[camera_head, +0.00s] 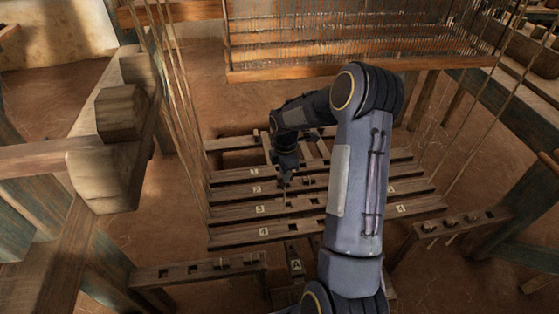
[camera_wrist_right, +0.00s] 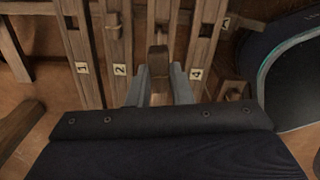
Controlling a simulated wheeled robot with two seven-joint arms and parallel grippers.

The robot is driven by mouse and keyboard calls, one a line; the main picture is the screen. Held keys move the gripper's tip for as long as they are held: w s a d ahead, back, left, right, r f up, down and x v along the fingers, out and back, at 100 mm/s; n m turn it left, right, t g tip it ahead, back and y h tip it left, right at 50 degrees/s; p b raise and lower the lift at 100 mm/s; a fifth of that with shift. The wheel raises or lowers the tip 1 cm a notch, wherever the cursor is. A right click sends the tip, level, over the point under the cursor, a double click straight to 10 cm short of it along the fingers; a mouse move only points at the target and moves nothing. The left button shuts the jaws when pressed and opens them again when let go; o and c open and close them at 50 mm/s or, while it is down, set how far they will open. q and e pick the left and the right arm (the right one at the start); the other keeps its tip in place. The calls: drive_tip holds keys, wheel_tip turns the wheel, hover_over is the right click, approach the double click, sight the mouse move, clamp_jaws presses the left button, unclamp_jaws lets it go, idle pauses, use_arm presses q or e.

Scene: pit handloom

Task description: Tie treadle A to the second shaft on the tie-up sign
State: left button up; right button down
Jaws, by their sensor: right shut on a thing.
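My right gripper (camera_head: 288,180) reaches down over the numbered wooden shaft bars in the head view. In the right wrist view its fingers (camera_wrist_right: 158,88) are shut on a brown wooden peg (camera_wrist_right: 158,62). The bars carry labels: shaft 1 (camera_head: 230,173), shaft 2 (camera_head: 232,192), shaft 3 (camera_head: 234,212) and shaft 4 (camera_head: 236,235). In the wrist view the peg lies between labels 2 and 4; whether it touches a bar I cannot tell. Treadle A (camera_head: 296,266) shows below the bars, partly hidden by my arm. The tie-up sign and my left gripper are not in view.
A wooden rail (camera_head: 190,272) with slots and pegs stands at the lower left. Another rail (camera_head: 470,224) with several pegs is at the right. Upright cords flank the bars. A heavy loom beam (camera_head: 110,150) stands at the left, and the warp frame (camera_head: 300,72) crosses behind.

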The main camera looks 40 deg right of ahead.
drive_tip(key=s+a+r+n+p, duration=0.2)
drive_tip(key=s+a+r+n, duration=0.15)
drive_tip(key=s, duration=0.45)
wheel_tip(320, 180, down, 17)
drive_tip(key=b, duration=1.4)
drive_tip(key=shift+s+n, duration=0.35)
drive_tip(key=shift+s, duration=0.05)
drive_tip(key=shift+f, duration=0.1)
drive_tip(key=c, duration=1.2)
unclamp_jaws()
drive_tip(key=shift+c, duration=0.2)
wheel_tip(320, 180, up, 8)
drive_tip(key=p, duration=0.4)
